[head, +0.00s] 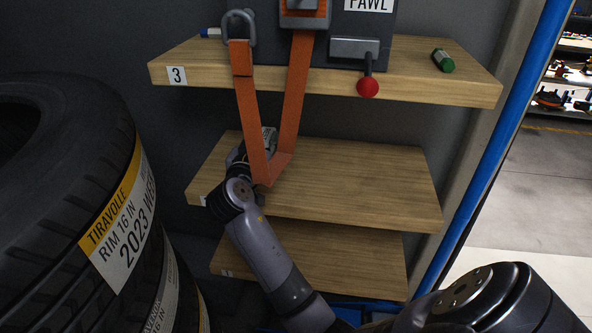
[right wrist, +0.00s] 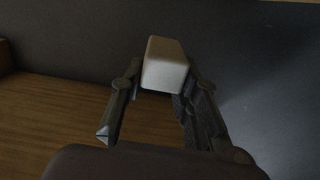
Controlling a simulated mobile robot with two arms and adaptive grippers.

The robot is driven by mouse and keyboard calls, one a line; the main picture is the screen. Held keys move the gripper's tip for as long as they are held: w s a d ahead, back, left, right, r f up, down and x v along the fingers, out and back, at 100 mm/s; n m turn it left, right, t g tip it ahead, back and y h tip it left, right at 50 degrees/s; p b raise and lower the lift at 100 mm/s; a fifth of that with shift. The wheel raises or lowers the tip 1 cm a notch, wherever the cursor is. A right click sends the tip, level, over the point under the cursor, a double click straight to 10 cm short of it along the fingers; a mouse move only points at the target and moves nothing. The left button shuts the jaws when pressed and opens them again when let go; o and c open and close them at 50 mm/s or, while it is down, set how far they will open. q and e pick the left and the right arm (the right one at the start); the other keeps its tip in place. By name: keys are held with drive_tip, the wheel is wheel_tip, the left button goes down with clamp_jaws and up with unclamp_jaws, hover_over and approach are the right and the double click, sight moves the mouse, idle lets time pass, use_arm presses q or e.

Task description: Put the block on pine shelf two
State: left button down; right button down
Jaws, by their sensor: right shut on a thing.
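A pale, round-edged block (right wrist: 165,66) is held between the two fingers of my right gripper (right wrist: 163,82) in the right wrist view. The middle pine shelf (head: 355,185), below the one marked 3, is otherwise bare. My right gripper (head: 240,160) is at its left end in the head view, partly hidden behind an orange strap. In the right wrist view, shelf wood (right wrist: 45,120) lies to the left of the gripper and dark wall beyond. I cannot tell whether the block touches the shelf. My left gripper is not in view.
The orange strap (head: 299,95) hangs in a loop from the shelf marked 3 (head: 440,88), in front of my right gripper. A red-knobbed lever (head: 367,87) and a green cylinder (head: 443,60) are up there. Stacked tyres (head: 60,190) stand close at left. A lower shelf (head: 330,262) looks empty.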

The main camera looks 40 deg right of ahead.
wheel_tip(320, 180, down, 8)
drive_tip(key=shift+f+p, duration=0.1)
drive_tip(key=shift+p, duration=0.3)
drive_tip(key=shift+f, duration=0.1)
drive_tip(key=shift+f, duration=0.1)
drive_tip(key=shift+f+b, duration=0.1)
drive_tip(key=shift+b, duration=0.2)
drive_tip(key=c, duration=1.2)
unclamp_jaws()
